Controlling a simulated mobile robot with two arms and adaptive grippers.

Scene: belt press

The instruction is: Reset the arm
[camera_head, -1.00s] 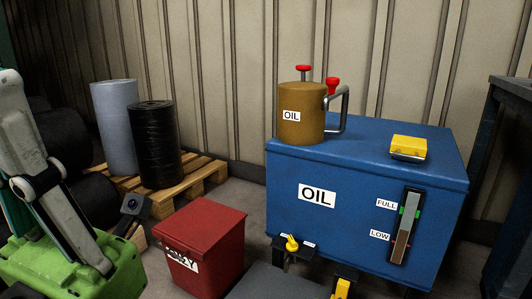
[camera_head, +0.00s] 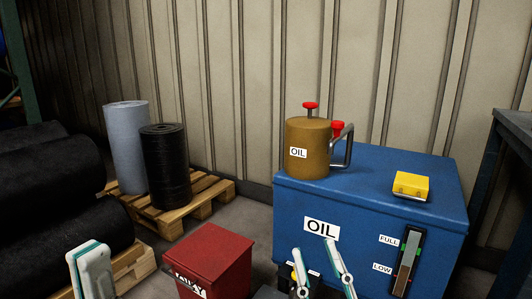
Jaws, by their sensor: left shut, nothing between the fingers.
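My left gripper (camera_head: 90,268) shows at the lower left edge, with its pale, teal-edged fingers together and nothing between them. My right gripper (camera_head: 314,250) rises from the bottom edge in front of the blue oil tank (camera_head: 375,178). Its two pale fingers stand apart with nothing visible between them. The rest of both arms is out of the frame.
A brown oil can (camera_head: 308,160) and a yellow box (camera_head: 411,186) stand on the tank. A red bin (camera_head: 213,256) stands between the grippers. Behind are a pallet (camera_head: 205,202) with a grey roll (camera_head: 126,140) and black roll (camera_head: 166,175). A dark table (camera_head: 513,150) is at right.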

